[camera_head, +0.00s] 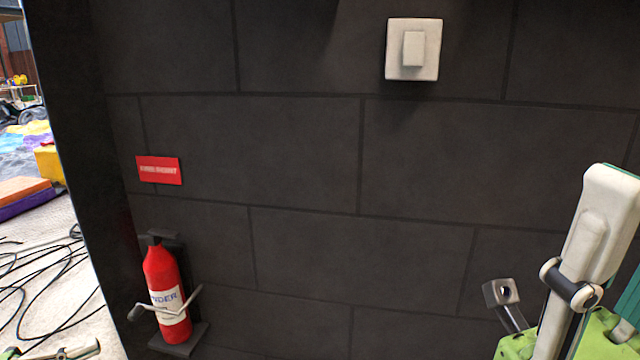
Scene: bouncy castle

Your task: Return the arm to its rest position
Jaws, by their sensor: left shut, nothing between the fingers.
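My left gripper (78,350) shows only in part at the bottom left edge of the head view, low over the pale floor. Its fingers are shut with nothing between them. Most of it and its arm are cut off by the frame. It is left of and below the red fire extinguisher, with a gap between them in the picture.
A dark block wall fills most of the view, with a white switch (413,49), a red sign (159,170) and a bracketed red extinguisher (160,272). Cables (45,265) cross the left floor.

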